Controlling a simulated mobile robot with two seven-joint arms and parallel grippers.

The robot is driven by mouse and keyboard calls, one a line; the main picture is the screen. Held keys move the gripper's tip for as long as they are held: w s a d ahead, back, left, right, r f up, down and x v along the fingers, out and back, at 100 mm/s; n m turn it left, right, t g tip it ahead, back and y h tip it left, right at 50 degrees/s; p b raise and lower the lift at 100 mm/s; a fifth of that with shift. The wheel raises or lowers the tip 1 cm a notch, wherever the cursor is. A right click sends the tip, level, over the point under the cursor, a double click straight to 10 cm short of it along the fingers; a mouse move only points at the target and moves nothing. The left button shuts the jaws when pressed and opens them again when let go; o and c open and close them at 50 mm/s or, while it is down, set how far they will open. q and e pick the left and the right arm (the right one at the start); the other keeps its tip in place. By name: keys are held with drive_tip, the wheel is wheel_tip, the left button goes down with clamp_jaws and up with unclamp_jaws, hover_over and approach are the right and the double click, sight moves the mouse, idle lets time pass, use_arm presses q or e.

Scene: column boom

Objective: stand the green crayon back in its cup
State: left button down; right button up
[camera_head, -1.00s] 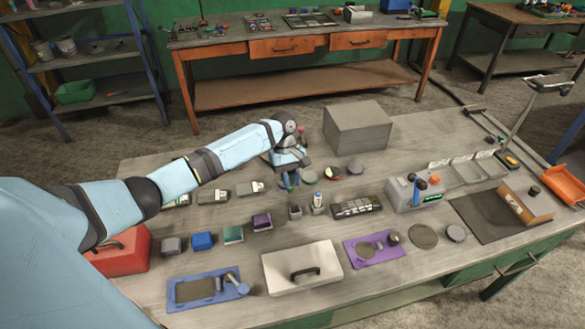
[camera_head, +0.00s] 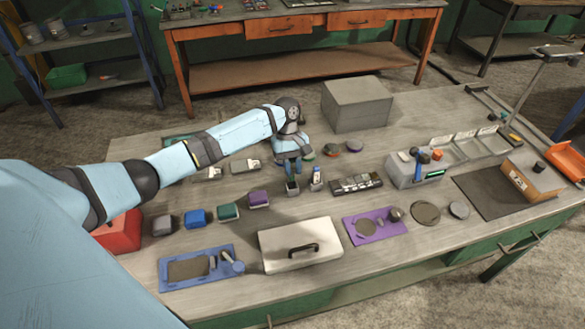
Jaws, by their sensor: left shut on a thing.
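My left gripper (camera_head: 293,169) points down near the middle of the table, just above a small dark grey cup (camera_head: 293,189). It is shut on a slim thing, which I take to be the green crayon; the fingers hide most of it. Its lower end is close over the cup's mouth, and I cannot tell whether it is inside. A second small holder (camera_head: 316,184) with a light, blue-topped item stands just right of the cup. My right gripper is not in view.
A row of small coloured boxes, including a purple one (camera_head: 258,200), runs to the left. A white lidded case (camera_head: 299,245) lies in front. A black tray (camera_head: 356,184) and a grey caddy (camera_head: 407,173) stand right. A large grey box (camera_head: 357,104) is behind.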

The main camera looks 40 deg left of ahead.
sight(293, 179)
use_arm(q)
drive_tip(key=shift+f+b, duration=0.7)
drive_tip(key=shift+f, duration=0.1)
drive_tip(key=shift+f+p, duration=0.1)
drive_tip(key=shift+p, duration=0.25)
drive_tip(key=shift+f, duration=1.55)
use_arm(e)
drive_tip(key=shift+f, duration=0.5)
use_arm(q)
drive_tip(key=c, duration=1)
unclamp_jaws()
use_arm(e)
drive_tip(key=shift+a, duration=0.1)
use_arm(q)
drive_tip(key=v, duration=1.4)
drive_tip(key=shift+d+b, duration=0.15)
drive_tip(key=shift+b, duration=0.2)
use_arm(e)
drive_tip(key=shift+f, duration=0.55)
